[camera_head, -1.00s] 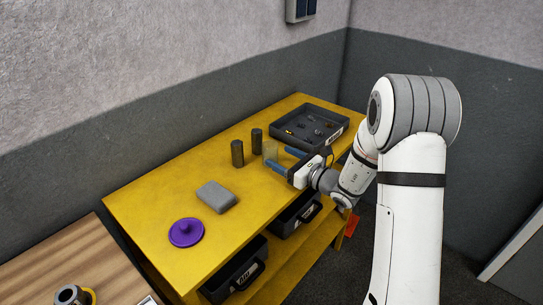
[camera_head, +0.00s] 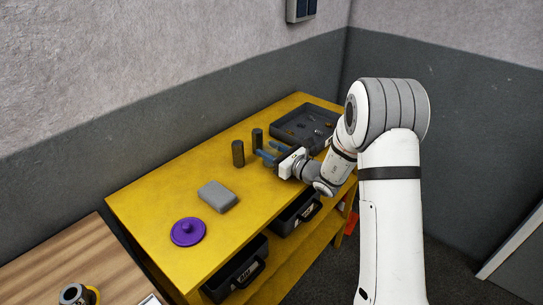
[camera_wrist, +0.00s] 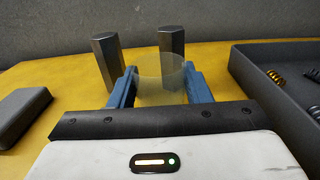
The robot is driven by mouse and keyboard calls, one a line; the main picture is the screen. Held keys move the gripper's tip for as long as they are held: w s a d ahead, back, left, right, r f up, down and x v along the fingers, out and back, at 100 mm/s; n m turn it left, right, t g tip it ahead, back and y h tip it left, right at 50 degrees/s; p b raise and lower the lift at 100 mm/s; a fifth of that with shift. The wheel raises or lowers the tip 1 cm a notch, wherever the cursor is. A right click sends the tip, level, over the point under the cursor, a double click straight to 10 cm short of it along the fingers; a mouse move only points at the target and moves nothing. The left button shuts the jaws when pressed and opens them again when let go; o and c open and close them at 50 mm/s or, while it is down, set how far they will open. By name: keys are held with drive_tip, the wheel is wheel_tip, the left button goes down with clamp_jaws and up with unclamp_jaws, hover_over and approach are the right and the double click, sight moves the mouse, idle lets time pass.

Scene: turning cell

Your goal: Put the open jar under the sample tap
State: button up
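The open jar (camera_wrist: 161,72) is a clear, faintly tinted cylinder standing on the yellow bench. In the wrist view it is between the two blue fingers of my gripper (camera_wrist: 160,88), with its sides very close to both. I cannot tell whether the fingers press on it. In the head view my gripper (camera_head: 266,151) is low over the bench, and the jar is hard to make out between the fingers. No sample tap shows in either view.
Two dark posts (camera_head: 238,153) (camera_head: 257,139) stand just beyond the jar. A dark tray (camera_head: 284,128) with small parts is to the right. A grey block (camera_head: 217,196) and a purple knobbed disc (camera_head: 188,232) lie on the left of the yellow bench (camera_head: 150,200). Black bins sit below.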

drive_tip(key=c, duration=0.5)
drive_tip(key=shift+r, duration=0.1)
